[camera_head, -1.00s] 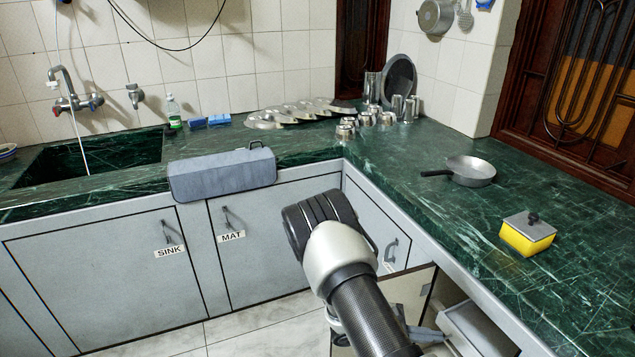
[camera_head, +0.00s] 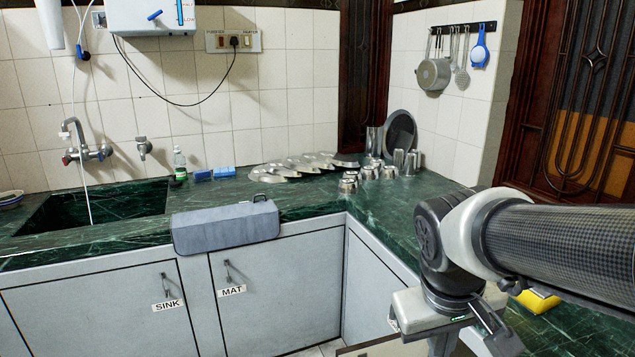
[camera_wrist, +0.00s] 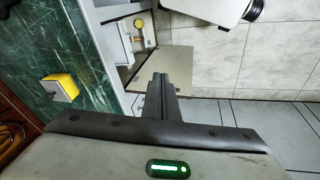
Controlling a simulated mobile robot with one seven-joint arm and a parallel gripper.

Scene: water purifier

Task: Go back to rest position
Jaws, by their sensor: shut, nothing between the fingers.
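My gripper (camera_wrist: 160,82) is shut and empty in the wrist view. Its joined fingers show in front of an open panel (camera_wrist: 178,62) and the pale floor. In the head view my gripper (camera_head: 440,342) hangs down on the right, in front of the counter edge. Its fingertips are cut off or hard to make out there. My arm comes in from the right edge and covers part of the right counter.
A green marble counter (camera_head: 385,215) runs along the back and right. The yellow box shows in the wrist view (camera_wrist: 62,88) and is mostly hidden in the head view (camera_head: 537,301). An open drawer (camera_wrist: 125,45) is below the counter.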

